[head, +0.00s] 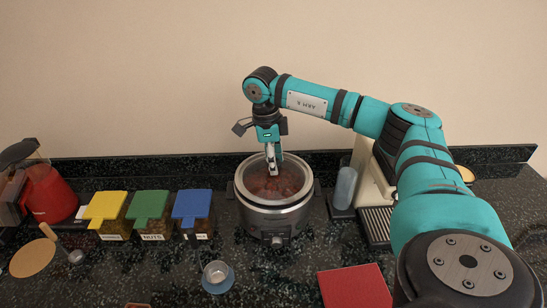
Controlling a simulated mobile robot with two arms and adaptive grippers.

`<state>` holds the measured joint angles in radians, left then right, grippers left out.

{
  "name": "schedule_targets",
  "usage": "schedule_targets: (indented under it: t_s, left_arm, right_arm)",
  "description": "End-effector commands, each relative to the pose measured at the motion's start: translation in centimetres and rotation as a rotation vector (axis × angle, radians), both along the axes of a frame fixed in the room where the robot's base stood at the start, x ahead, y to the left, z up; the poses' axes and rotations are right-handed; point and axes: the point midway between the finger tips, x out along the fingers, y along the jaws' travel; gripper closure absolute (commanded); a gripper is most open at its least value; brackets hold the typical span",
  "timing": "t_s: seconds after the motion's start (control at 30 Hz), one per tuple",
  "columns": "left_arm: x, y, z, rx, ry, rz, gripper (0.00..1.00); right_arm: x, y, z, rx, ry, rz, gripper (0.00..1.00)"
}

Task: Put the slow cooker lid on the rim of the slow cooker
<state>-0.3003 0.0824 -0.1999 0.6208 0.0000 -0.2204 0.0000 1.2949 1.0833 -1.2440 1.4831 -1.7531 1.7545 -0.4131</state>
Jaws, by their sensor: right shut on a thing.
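The slow cooker (275,222) is a round grey pot with reddish food inside, standing upright on the dark counter in the middle of the head view. My right gripper (272,168) points down over its opening, shut on what looks like the handle of the clear slow cooker lid (258,186). The lid appears to lie over the opening, with the food showing through it. I cannot tell whether it touches the rim all round. The gripper hides part of the lid. My left gripper is not in view.
Canisters with yellow (106,206), green (149,205) and blue (192,205) lids stand left of the cooker. A red kettle (50,194) is at far left. A small blue bowl (217,277) and red flat item (354,288) lie in front. A bluish container (345,187) stands right.

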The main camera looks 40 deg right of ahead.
Motion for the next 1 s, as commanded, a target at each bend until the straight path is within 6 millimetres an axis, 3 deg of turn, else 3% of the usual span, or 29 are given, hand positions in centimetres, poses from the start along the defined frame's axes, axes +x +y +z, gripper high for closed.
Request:
schedule_targets:
  t_s: [0.07, 0.47, 0.5, 0.63, 1.0]
  left_arm:
    - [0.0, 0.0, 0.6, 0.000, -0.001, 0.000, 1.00]
    - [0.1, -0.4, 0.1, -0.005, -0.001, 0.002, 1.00]
    - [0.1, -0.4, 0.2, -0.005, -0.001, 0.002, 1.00]
    - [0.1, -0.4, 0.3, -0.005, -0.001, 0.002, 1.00]
    - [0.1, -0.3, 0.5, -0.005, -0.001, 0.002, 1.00]
  right_arm:
    - [0.0, 0.0, -0.4, -0.001, -0.001, -0.001, 1.00]
    - [0.0, 0.0, -1.2, 0.001, -0.003, -0.001, 1.00]
    - [0.0, 0.0, -1.2, 0.001, -0.002, -0.001, 0.58]
    - [0.0, 0.0, -1.1, 0.001, -0.002, -0.001, 0.41]
    - [0.0, 0.1, -0.5, 0.001, -0.004, -0.001, 0.39]
